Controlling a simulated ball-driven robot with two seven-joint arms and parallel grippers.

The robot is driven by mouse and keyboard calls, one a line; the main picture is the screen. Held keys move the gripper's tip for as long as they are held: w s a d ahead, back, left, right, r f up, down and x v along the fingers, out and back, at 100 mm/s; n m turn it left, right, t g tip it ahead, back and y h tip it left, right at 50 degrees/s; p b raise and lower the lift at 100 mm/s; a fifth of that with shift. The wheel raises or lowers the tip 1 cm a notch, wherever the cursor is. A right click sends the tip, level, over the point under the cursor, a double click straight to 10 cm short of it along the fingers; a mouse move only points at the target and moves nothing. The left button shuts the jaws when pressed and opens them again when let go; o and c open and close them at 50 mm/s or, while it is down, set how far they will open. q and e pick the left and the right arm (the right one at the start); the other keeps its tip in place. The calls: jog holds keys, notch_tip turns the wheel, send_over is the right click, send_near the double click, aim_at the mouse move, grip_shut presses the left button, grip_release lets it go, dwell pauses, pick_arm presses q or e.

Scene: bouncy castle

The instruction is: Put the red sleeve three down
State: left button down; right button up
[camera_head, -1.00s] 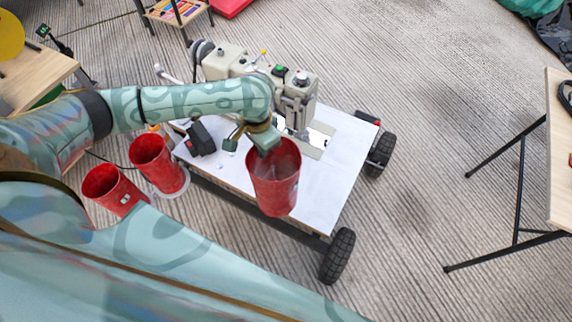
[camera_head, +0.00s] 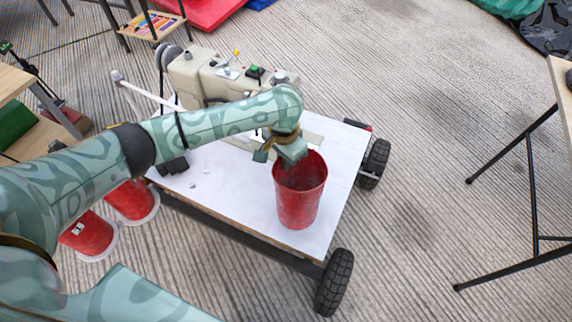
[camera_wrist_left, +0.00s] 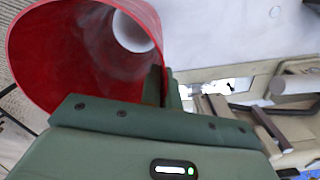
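A red, open-ended sleeve (camera_head: 298,202) is upright over the front right part of the white board of a wheeled cart (camera_head: 335,180). I cannot tell whether its base touches the board. My left gripper (camera_head: 288,158) is at its rim; in the left wrist view the fingers (camera_wrist_left: 164,88) are closed on the sleeve's wall (camera_wrist_left: 85,55), one inside and one outside. Two more red sleeves (camera_head: 132,200) (camera_head: 90,235) stand at the left, partly hidden by my left arm. My right gripper is not in view.
A beige sewing machine (camera_head: 225,80) stands on the cart's back. A black object (camera_head: 173,165) lies at the board's left. Black wheels (camera_head: 335,282) stick out on the right. A wooden table (camera_head: 560,85) is at the right edge. Ribbed floor between is clear.

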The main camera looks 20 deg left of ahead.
pick_arm(q)
jog(key=shift+f, duration=0.95)
jog(key=c, duration=1.6)
grip_release()
jog(key=shift+f, duration=0.1)
jog(key=shift+c, duration=0.2)
